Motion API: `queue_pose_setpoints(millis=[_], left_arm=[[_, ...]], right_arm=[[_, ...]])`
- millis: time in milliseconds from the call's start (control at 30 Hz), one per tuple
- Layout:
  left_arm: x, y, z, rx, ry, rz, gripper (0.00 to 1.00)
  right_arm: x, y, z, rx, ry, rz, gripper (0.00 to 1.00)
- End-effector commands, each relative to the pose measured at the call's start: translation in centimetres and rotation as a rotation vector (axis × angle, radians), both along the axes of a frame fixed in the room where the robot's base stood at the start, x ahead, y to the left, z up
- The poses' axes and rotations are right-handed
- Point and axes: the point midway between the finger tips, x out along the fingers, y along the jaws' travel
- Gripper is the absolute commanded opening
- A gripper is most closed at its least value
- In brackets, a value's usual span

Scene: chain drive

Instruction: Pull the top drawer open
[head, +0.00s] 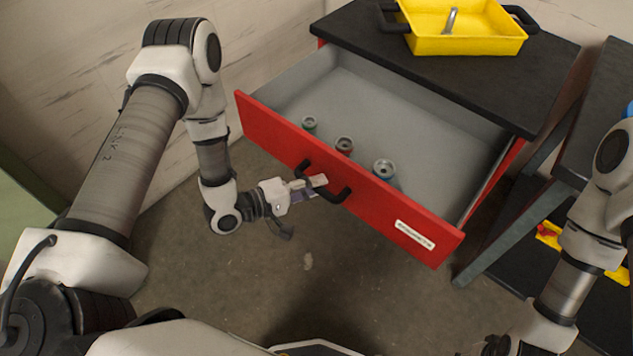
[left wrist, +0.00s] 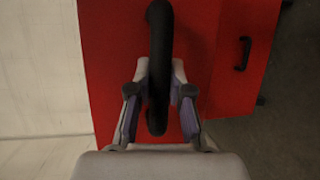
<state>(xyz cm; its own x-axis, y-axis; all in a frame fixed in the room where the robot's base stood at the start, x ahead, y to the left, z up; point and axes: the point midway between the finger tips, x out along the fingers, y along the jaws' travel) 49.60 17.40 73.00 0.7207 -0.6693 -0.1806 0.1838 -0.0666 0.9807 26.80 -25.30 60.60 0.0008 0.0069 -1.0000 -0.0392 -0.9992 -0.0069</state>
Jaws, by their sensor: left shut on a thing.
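The top drawer (head: 262,120) stands far out of its cabinet, and its grey inside shows. It has a red front with a white label and a black bar handle (head: 342,196). In the left wrist view the handle (left wrist: 160,30) runs between the two fingers. My left gripper (head: 318,183) is shut on the handle, in front of the drawer.
A yellow tray (head: 440,46) with black handles stands on the cabinet's black top (head: 365,37). A dark bench (head: 598,110) stands at the right. The floor (head: 330,260) before the drawer is clear. A second black handle (left wrist: 243,54) shows in the left wrist view.

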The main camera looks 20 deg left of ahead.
Motion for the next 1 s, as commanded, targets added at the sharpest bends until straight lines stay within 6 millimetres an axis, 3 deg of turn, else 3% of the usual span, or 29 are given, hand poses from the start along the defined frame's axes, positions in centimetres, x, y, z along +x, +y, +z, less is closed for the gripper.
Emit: queue_pose_setpoints(millis=[333, 367, 433, 767, 1000], left_arm=[[0.0, 0.0, 0.0, 0.000, -0.001, 0.001, 0.00], [0.0, 0.0, 0.0, 0.000, -0.001, 0.001, 0.23], [0.0, 0.0, 0.0, 0.000, -0.001, 0.001, 0.46], [-0.1, 0.2, 0.1, 0.000, -0.001, 0.002, 0.46], [-2.5, 2.7, 0.7, -0.003, 0.002, 0.010, 0.46]], right_arm=[[0.0, 0.0, 0.0, 0.000, 0.000, 0.000, 0.52], [0.0, 0.0, 0.0, 0.000, 0.000, 0.000, 0.52], [0.0, 0.0, 0.0, 0.000, 0.000, 0.000, 0.52], [0.0, 0.0, 0.0, 0.000, 0.000, 0.000, 0.52], [0.0, 0.0, 0.0, 0.000, 0.000, 0.000, 0.52]])
